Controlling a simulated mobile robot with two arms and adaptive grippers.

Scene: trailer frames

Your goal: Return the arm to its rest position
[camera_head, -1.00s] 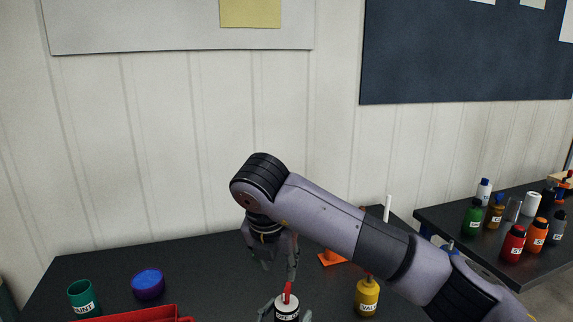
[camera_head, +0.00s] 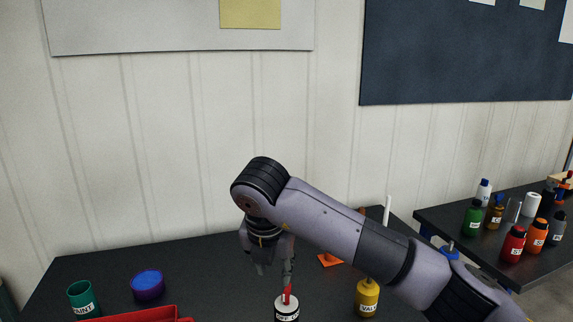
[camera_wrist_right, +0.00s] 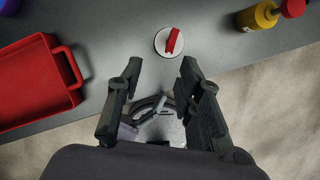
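My right arm reaches in from the right in the head view, bent down at the wrist. My right gripper (camera_head: 275,272) points down over the black table (camera_head: 215,280). In the wrist view the right gripper (camera_wrist_right: 160,66) is open, its two dark fingers apart with nothing between the tips. A white labelled bottle with a red top piece (camera_head: 287,311) stands just below and beyond the fingers. It also shows in the wrist view (camera_wrist_right: 162,42), apart from the fingertips. My left gripper is not in view.
A red tray (camera_wrist_right: 35,85) lies to the left. A yellow bottle (camera_head: 367,298) is to the right, an orange cone base (camera_head: 330,260) behind. A green cup (camera_head: 80,298) and blue round container (camera_head: 147,284) are far left. Several bottles stand on the right table (camera_head: 450,215).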

